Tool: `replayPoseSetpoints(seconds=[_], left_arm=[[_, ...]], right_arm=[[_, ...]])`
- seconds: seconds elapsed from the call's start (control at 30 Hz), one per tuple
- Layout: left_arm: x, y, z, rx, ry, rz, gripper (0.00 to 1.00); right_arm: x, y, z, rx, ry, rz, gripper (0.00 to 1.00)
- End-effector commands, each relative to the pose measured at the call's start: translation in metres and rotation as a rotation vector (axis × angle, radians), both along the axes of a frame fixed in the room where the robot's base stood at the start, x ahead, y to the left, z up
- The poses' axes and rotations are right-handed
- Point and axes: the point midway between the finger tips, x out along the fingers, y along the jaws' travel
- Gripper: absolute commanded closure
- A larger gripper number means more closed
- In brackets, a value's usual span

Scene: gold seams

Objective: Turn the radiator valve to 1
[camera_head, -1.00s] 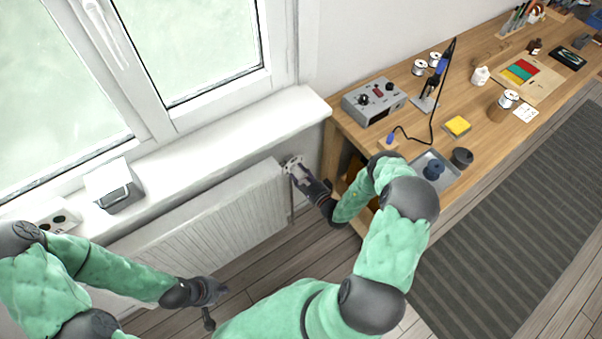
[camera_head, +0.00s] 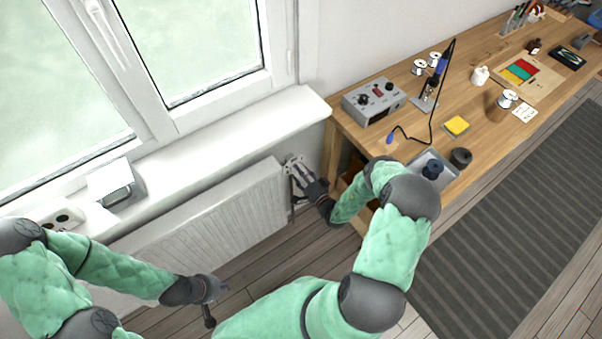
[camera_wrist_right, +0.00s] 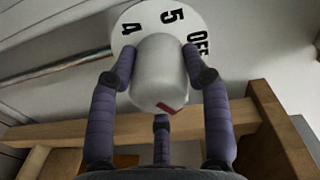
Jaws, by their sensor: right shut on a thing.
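The white radiator valve sits at the right end of the radiator (camera_head: 225,215), by the wall. In the right wrist view its white knob (camera_wrist_right: 160,70) has a red mark on its lower front edge, and the dial (camera_wrist_right: 130,22) behind it shows 4, 5 and OFF. The number 1 is not in view. My right gripper (camera_head: 299,174) is shut on the knob, with purple-grey fingers (camera_wrist_right: 158,75) on both sides of it. My left gripper (camera_head: 219,301) is open and empty, in front of the radiator, well left of the valve.
A wooden workbench (camera_head: 400,138) stands right of the valve, bearing a soldering station (camera_head: 375,102), a grey tray (camera_head: 449,180) and small parts. The window sill (camera_head: 225,135) runs above the radiator. A striped mat (camera_head: 520,230) lies on the floor at right.

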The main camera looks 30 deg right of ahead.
Motion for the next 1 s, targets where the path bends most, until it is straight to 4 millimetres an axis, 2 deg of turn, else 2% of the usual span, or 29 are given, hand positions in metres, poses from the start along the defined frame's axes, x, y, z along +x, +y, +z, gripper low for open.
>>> replayPoseSetpoints(seconds=[0.47,0.5,0.57,0.6,1.0], left_arm=[[0.0,0.0,0.0002,0.0,0.0,0.0,1.0],[0.0,0.0,0.0002,0.0,0.0,0.0,1.0],[0.0,0.0,0.0001,0.0,0.0,0.0,1.0],[0.0,0.0,0.0001,0.0,0.0,0.0,1.0],[0.0001,0.0,0.0001,0.0,0.0,0.0,1.0]], right_arm=[[0.0004,0.0023,0.0003,-0.015,-0.002,0.005,0.84],[0.0004,0.0024,0.0002,-0.015,-0.002,0.005,0.49],[0.0003,0.0024,0.0001,-0.014,-0.002,0.005,0.32],[0.0003,0.0022,0.0001,-0.014,-0.002,0.005,0.28],[-0.0043,0.0004,-0.0004,-0.014,0.0,0.001,0.28]])
